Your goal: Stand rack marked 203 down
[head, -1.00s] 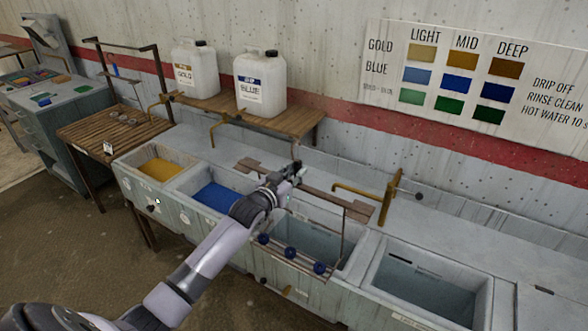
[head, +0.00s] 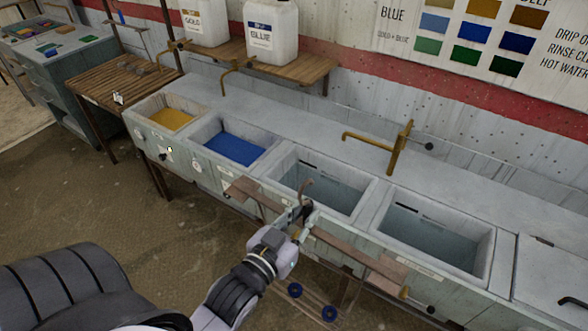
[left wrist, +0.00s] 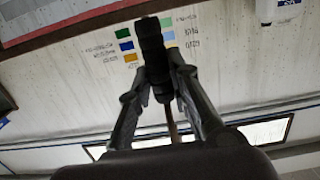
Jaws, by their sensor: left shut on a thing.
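My left gripper (head: 303,216) is shut on the upright handle at the middle of a rack. The rack has a long brown wooden bar (head: 345,243) and a lower frame with blue round pieces (head: 328,313) hanging under it. It is held in the air in front of the sinks, with floor below its lower part. I cannot read a number on it. In the left wrist view my left gripper (left wrist: 157,75) closes around a dark piece; the rest of the rack is mostly hidden there. My right gripper is not in view.
The sink row holds a yellow basin (head: 170,119), a blue basin (head: 232,150) and two basins with pale contents. A slatted wooden table (head: 105,80) stands left of it with a small tag. A brass tap (head: 395,150) rises behind. Floor in front is clear.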

